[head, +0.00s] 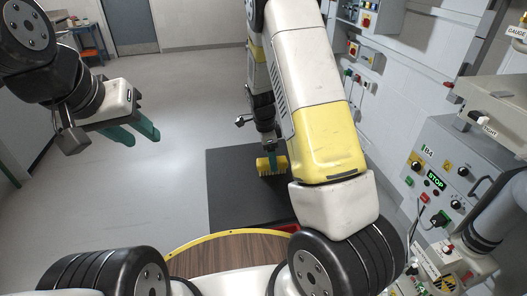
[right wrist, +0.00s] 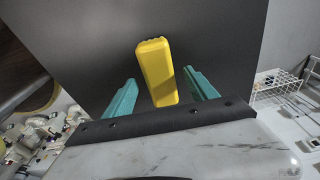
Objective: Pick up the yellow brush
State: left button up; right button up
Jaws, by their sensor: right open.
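The yellow brush (head: 272,165) is partly hidden behind my right arm and gripper in the head view, over the dark mat. In the right wrist view the yellow brush (right wrist: 155,70) stands between the two teal fingers, with a gap on each side. My right gripper (right wrist: 158,100) is open around it, fingers apart and not touching it. The right gripper also shows in the head view (head: 271,157), mostly hidden by my own arm. My left gripper (head: 143,133) hangs at the left over the floor, its teal fingers apart and empty.
A dark mat (head: 226,190) lies below the brush. A wall control panel (head: 436,180) with buttons and a STOP sign stands close on the right. A white wire rack (right wrist: 275,82) shows at the right in the wrist view. The floor at left is clear.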

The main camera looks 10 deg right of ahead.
jog(key=shift+d+f, duration=0.2)
jog(key=shift+f, duration=0.95)
grip_shut()
jog(key=shift+r, duration=0.1)
jog(key=shift+r, duration=0.6)
notch_tip(320, 180, up, 2)
jog(key=shift+r, duration=0.15)
jog(key=s+a, duration=0.1)
jog(key=s, duration=0.4)
jog(key=s+a+r, duration=0.1)
jog(key=s, duration=0.4)
jog(key=s+a, duration=0.1)
jog(key=s, duration=0.4)
jog(key=shift+s+a+r, duration=0.15)
jog(key=shift+s+a, duration=0.1)
jog(key=shift+a, duration=0.1)
